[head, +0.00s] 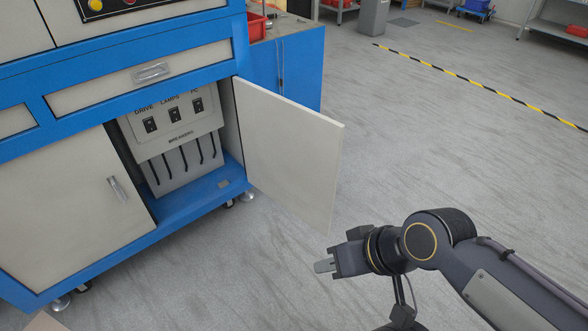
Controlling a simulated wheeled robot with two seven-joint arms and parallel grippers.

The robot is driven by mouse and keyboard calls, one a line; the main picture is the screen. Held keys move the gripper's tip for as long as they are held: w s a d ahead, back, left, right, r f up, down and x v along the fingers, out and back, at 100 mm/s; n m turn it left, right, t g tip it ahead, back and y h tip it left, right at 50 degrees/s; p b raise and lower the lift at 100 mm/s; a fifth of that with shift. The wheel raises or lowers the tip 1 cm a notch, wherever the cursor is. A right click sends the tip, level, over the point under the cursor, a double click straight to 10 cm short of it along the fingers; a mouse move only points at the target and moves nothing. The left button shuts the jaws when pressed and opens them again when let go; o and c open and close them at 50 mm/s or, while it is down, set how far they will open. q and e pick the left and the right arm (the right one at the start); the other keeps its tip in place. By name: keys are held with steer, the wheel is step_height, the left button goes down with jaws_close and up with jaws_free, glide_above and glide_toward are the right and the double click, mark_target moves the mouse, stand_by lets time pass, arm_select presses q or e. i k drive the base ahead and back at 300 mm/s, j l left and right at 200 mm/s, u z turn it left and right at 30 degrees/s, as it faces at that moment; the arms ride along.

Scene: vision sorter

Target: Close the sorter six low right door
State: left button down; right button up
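The sorter (125,75) is a blue and cream cabinet on the left. Its low right door (290,150) is a cream panel that stands wide open, hinged at the cabinet's right side and swung out to the right. Behind it the compartment shows a breaker panel (172,118) with switches and cables. My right gripper (322,267) is just below the door's lower outer corner in the picture, with a small gap between them. Its fingers point left, and I cannot tell whether they are apart. My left gripper is not in view.
The low left door (70,205) with a metal handle is shut. A drawer (140,77) above is shut. A blue side cabinet (290,65) with a red bin (256,27) stands behind the open door. The grey floor (430,150) to the right is clear.

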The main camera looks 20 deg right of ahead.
mark_target(292, 152)
steer(key=k+u, duration=0.1)
steer(key=u, duration=0.4)
steer(key=k+l+u, duration=0.1)
steer(key=u, duration=0.35)
steer(key=k+u, duration=0.1)
steer(key=u, duration=0.4)
steer(key=k+l, duration=0.1)
steer(key=l, duration=0.5)
steer(key=k+l, duration=0.1)
steer(key=l, duration=1.1)
steer(key=k+l, duration=0.15)
steer(key=l, duration=0.5)
steer(key=k+l, duration=0.1)
steer(key=l, duration=0.5)
steer(key=k+l, duration=0.1)
steer(key=l, duration=0.5)
steer(key=k+l, duration=0.1)
steer(key=l, duration=0.5)
steer(key=j+z, duration=0.1)
steer(key=z, duration=0.7)
steer(key=k+l, duration=0.05)
